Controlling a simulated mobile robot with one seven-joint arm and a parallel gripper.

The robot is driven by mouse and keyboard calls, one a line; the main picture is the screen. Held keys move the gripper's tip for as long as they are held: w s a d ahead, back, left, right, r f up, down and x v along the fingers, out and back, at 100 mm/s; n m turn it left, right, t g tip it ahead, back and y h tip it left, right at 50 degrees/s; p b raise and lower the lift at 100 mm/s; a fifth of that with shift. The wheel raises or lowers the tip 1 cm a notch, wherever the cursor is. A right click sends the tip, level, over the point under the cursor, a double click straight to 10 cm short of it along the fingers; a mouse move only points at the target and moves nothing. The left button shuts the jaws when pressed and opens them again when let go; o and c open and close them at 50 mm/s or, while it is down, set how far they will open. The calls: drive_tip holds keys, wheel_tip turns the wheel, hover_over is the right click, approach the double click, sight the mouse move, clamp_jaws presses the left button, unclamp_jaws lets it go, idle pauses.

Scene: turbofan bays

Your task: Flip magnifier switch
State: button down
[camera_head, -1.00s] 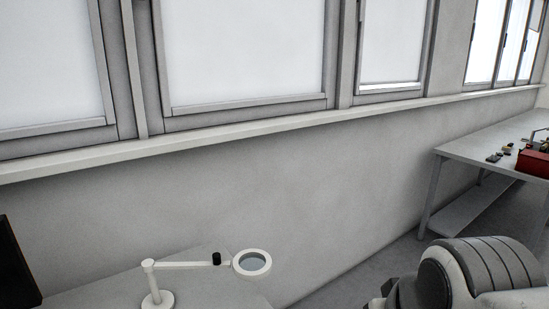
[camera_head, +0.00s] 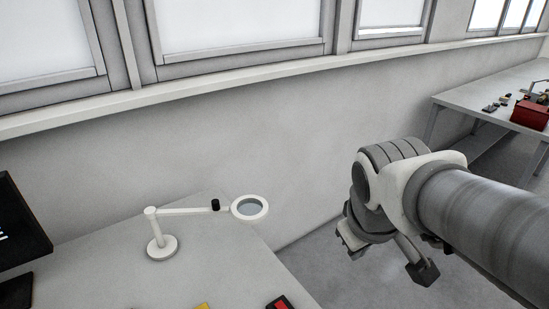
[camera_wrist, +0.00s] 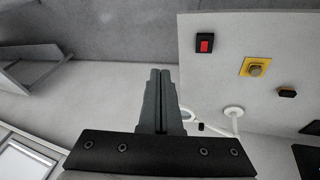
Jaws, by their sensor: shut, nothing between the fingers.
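The white magnifier stands on the light grey table. Its ring (camera_head: 250,208), black knob (camera_head: 215,204) and round base (camera_head: 161,248) show in the head view. In the wrist view its base (camera_wrist: 234,111) is right of my fingers, and the ring is partly hidden behind them. A black switch with a red rocker (camera_wrist: 205,43) lies near the table edge; the head view shows part of it (camera_head: 281,303). Which part is the magnifier's switch I cannot tell. My gripper (camera_wrist: 160,73) is shut and empty, apart from the switch and beside the table edge in the wrist view.
A yellow-based button (camera_wrist: 256,68) and a small dark control (camera_wrist: 287,93) are on the same table. A dark monitor (camera_head: 20,235) stands at its left. A wall with windows runs behind. Another table with a red box (camera_head: 530,112) is at the far right.

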drive_tip(key=w+a+f+n+g+p, duration=0.1)
drive_tip(key=w+f+n+p, duration=0.15)
drive_tip(key=w+n, duration=0.25)
drive_tip(key=n+g+y+p, duration=0.1)
drive_tip(key=n+g+p, duration=0.2)
drive_tip(key=n+p, duration=0.8)
hover_over(280, 304)
drive_tip(key=b, duration=0.4)
wheel_tip(280, 304, down, 14)
drive_tip(key=n, duration=0.4)
drive_tip(key=shift+d, duration=0.1)
wheel_tip(280, 304, down, 14)
drive_tip(key=shift+b, duration=0.75)
